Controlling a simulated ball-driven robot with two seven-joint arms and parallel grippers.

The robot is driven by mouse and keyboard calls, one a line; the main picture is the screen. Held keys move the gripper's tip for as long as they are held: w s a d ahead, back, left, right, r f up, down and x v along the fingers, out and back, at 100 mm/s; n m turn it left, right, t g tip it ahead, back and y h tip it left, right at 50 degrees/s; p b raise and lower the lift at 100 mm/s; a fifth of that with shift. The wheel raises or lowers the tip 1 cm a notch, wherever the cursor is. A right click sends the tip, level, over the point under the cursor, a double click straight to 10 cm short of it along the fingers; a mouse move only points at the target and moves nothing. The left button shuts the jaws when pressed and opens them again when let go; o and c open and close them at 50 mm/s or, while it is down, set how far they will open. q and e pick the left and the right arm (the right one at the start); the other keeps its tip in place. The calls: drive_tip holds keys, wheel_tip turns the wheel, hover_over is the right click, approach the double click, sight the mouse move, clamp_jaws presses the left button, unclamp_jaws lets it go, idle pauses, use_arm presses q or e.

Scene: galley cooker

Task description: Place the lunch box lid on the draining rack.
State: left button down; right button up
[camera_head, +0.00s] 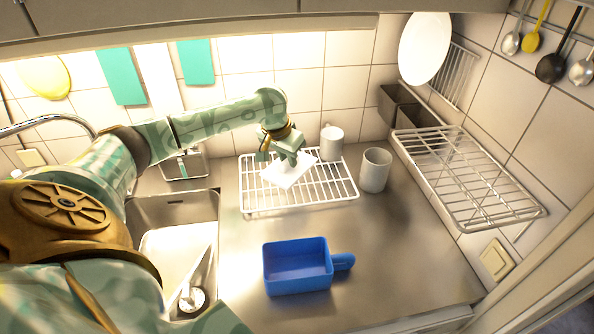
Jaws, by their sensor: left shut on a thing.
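The lunch box lid (285,175) is a small white flat piece at the draining rack, slightly tilted in the picture. My left gripper (288,160) is shut on it from above. The draining rack (335,190) is a white wire grid lying on the steel counter, and the lid covers part of its middle. I cannot tell whether the lid touches the wires or hangs just above them. My right gripper is not in view.
A white mug (331,142) stands at the rack's back right, and a grey-white cup (375,170) to its right. A blue box with a handle (297,268) sits in front. The sink (175,210) is at left, a wall rack (470,185) at right.

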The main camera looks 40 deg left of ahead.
use_arm(q)
drive_tip(key=w+f, duration=0.1)
drive_tip(key=w+f+b, duration=0.1)
drive_tip(key=f, duration=0.1)
drive_tip(key=w+f+b, duration=0.1)
drive_tip(key=f, duration=0.1)
drive_tip(key=shift+w+a+f, duration=0.1)
drive_tip(key=shift+w+a, duration=0.15)
drive_tip(key=shift+w, duration=0.15)
wheel_tip(320, 180, down, 3)
drive_tip(key=shift+f+b, duration=0.2)
drive_tip(key=shift+b, duration=0.7)
drive_tip(key=shift+w+r, duration=0.1)
drive_tip(key=c, duration=1.3)
unclamp_jaws()
drive_tip(key=p+v, duration=0.5)
drive_tip(key=v, duration=0.7)
